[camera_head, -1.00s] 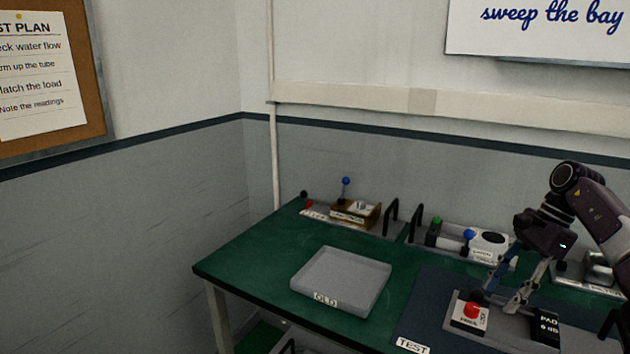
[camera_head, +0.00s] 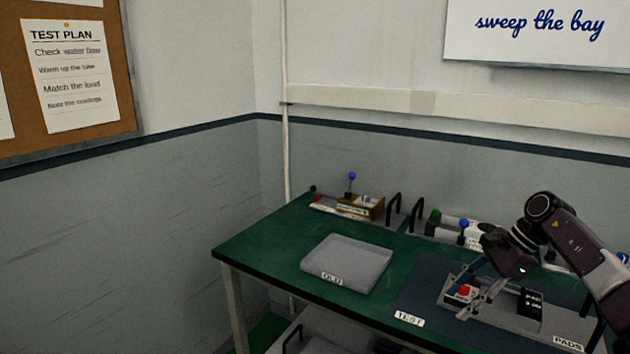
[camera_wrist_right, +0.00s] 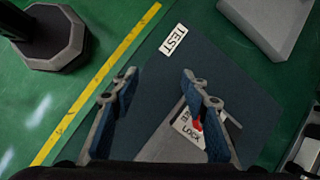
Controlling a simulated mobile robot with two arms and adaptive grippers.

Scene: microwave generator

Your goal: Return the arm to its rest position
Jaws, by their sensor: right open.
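My right gripper (camera_head: 473,287) hangs over the dark blue test mat at the right of the green table (camera_head: 262,243). It is open, and nothing shows between its fingers. In the right wrist view my right gripper (camera_wrist_right: 160,95) has its two blue-padded fingers spread apart above the mat (camera_wrist_right: 240,95). One finger partly covers a white plate marked LOCK (camera_wrist_right: 188,128) with a red knob. In the head view the red knob (camera_head: 463,290) shows just behind the fingers. I cannot tell whether they touch it. My left gripper is not in view.
A grey tray marked OLD (camera_head: 346,262) stands left of the mat and looks empty. A black PAD block (camera_head: 530,309) sits right of the fingers. Devices with a blue-topped lever (camera_head: 352,178) and black handles line the back edge. A TEST PLAN board (camera_head: 70,75) hangs on the left wall.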

